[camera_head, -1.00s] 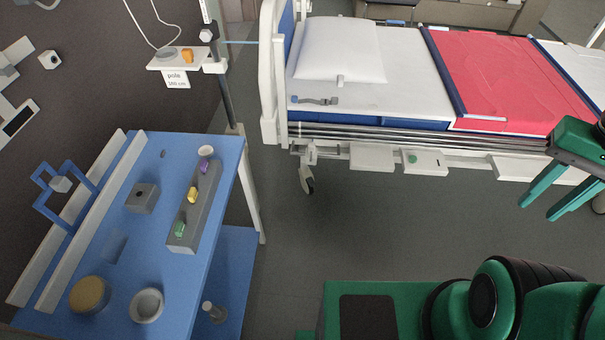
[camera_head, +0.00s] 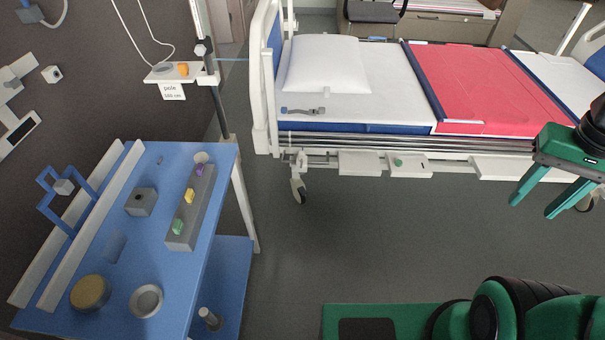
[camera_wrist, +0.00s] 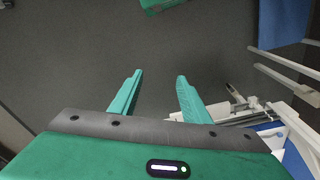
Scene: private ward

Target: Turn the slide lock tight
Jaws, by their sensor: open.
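I cannot tell for certain which part is the slide lock. A white knob (camera_head: 200,49) sits on the upright pole (camera_head: 207,95) at the upper left of the head view. Beside it, a small white shelf (camera_head: 160,79) holds an orange piece (camera_head: 183,69) and carries a label reading "pole 160 cm". My gripper (camera_head: 532,206) is open and empty at the far right, over the floor and far from the pole. It also shows in the wrist view (camera_wrist: 160,76), with bare floor between its fingers.
A blue trolley (camera_head: 165,270) stands at left with a grey block (camera_head: 187,230) bearing purple, yellow and green pieces. A bed (camera_head: 400,90) with a pillow (camera_head: 325,65) and red cover (camera_head: 480,85) spans the back. Open grey floor (camera_head: 370,240) lies between them.

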